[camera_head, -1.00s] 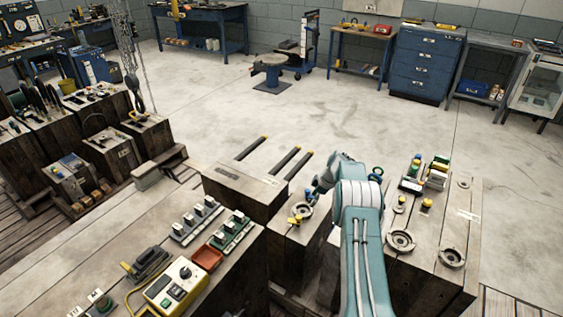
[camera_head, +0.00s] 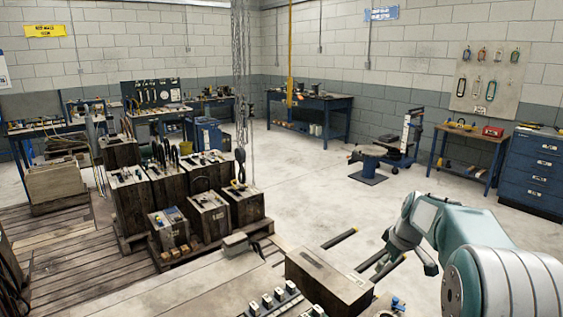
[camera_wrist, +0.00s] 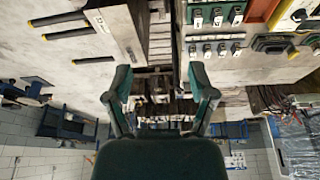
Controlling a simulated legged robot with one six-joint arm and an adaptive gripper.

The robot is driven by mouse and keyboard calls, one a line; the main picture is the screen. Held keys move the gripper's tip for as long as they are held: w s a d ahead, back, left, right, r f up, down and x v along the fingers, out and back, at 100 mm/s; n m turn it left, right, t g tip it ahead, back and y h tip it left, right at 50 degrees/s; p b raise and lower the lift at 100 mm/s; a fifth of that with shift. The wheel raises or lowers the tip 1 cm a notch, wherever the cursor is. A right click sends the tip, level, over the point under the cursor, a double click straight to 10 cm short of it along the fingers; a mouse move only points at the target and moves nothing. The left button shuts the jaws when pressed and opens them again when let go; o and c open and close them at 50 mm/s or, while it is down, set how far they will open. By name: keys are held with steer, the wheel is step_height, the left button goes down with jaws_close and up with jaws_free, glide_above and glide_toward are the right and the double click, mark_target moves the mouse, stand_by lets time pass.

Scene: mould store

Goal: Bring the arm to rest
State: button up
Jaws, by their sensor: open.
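My arm (camera_head: 455,222), teal and white, comes in from the right edge of the head view, with its forearm raised and bent over. My gripper (camera_head: 408,264) hangs at its end, above the area behind a wooden block. In the wrist view, my gripper (camera_wrist: 162,85) has its two teal fingers spread wide apart with nothing held between them. The wrist view is upside down, with the room's walls at the bottom. No object touches the fingers as far as I can see.
The wooden block (camera_head: 325,283) lies below and left of my gripper. Switch modules (camera_wrist: 215,18) stand near it. Heavy blocks with tools (camera_head: 208,215) stand on a pallet at left, beside a hanging chain (camera_head: 240,100). A blue cabinet (camera_head: 535,172) stands at right. Open floor (camera_head: 310,190) lies between.

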steer(key=s+a+r+m, duration=0.2)
steer(key=s+a+r, duration=0.45)
steer(key=s, duration=0.35)
steer(key=s+a+m+t+h, duration=0.1)
steer(key=s+a+m, duration=0.1)
steer(key=s, duration=1)
steer(key=s+a+m+t, duration=0.1)
steer(key=s+a+m, duration=0.1)
steer(key=s, duration=1)
steer(key=shift+a+m+t+h, duration=0.3)
steer(key=shift+a+m+h, duration=0.1)
steer(key=shift+a, duration=0.25)
